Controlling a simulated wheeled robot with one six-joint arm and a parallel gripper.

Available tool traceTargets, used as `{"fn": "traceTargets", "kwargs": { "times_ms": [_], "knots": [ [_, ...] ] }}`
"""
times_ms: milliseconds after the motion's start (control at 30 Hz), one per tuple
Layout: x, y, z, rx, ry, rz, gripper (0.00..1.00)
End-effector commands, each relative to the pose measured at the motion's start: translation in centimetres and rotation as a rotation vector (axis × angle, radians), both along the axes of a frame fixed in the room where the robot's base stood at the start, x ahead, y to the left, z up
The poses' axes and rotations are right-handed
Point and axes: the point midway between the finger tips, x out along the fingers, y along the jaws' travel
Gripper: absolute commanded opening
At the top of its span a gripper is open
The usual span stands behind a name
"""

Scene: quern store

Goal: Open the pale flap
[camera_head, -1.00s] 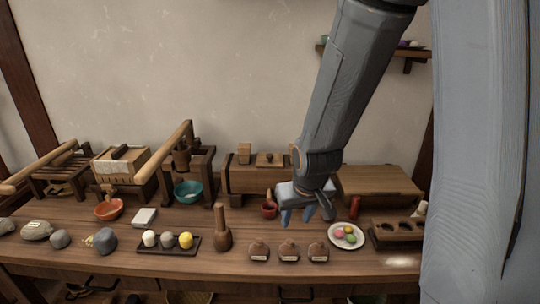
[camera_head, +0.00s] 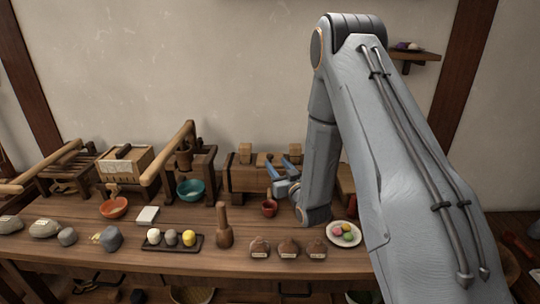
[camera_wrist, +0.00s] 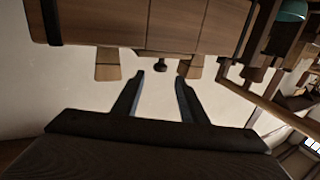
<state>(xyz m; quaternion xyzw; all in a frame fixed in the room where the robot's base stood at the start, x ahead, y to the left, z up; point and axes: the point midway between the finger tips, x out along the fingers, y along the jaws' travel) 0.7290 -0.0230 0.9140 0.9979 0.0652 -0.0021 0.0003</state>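The middle wooden chest (camera_head: 243,180) stands at the back of the table, with pale blocks and a dark knob on top. I cannot tell which panel, if any, is the pale flap. A second wooden box at the right (camera_head: 346,183) is mostly hidden behind my arm. My gripper (camera_head: 279,169) is near the chest's right part, its fingers pointing away from my arm. In the wrist view my gripper (camera_wrist: 160,82) is open and empty, with a clear gap between the fingers.
A small red cup (camera_head: 269,209) stands in front of the chest. A teal bowl (camera_head: 191,190) is to the left.

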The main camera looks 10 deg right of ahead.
Motion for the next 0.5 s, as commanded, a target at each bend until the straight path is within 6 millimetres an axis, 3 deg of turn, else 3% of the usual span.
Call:
{"fn": "traceTargets", "kwargs": {
  "times_ms": [167, 500],
  "knots": [
    [1.5, 0.3, 0.2, 0.001, -0.008, 0.002, 0.39],
    [6.4, 0.9, 0.1, 0.001, -0.006, 0.001, 0.39]
  ]
}}
